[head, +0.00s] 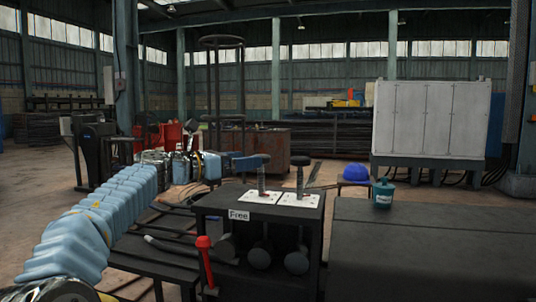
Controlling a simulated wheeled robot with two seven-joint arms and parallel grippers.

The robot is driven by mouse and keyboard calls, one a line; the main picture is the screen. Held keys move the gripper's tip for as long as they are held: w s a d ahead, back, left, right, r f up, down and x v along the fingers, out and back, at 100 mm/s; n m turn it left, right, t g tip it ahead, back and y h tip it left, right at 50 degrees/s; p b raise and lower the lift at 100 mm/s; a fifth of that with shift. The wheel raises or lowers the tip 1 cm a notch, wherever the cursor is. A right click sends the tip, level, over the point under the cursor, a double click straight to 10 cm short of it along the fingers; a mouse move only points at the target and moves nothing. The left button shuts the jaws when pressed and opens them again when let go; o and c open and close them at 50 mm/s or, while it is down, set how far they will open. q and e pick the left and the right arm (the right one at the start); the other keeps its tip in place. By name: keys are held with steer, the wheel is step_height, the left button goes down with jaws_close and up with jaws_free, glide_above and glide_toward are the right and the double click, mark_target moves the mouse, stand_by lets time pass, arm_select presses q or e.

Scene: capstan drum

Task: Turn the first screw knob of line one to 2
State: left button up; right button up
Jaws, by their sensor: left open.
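A black stand (265,212) carries two white plates, each with an upright threaded screw. The left screw (262,183) has its top hidden behind or between my fingers. The right screw (299,183) ends in a dark round knob (300,161). My left gripper (256,161) reaches in from the left and is open at the top of the left screw. I cannot tell whether its fingers touch the knob there. No number settings are readable on the plates. My right gripper is not in view.
A "Free" label (239,215) and a red-handled lever (205,262) are on the stand's front left. A blue helmet-like object (355,172) is behind. A white cabinet (430,118) stands further back.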

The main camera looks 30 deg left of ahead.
mark_target(266, 156)
arm_select(q)
steer(key=p+x, duration=0.1)
steer(key=x, duration=0.6)
steer(key=shift+w+d, duration=0.15)
steer(key=shift+w, duration=0.1)
steer(key=c, duration=1)
steer(key=shift+o, duration=0.2)
steer(key=shift+r, duration=0.1)
steer(key=shift+y, duration=0.3)
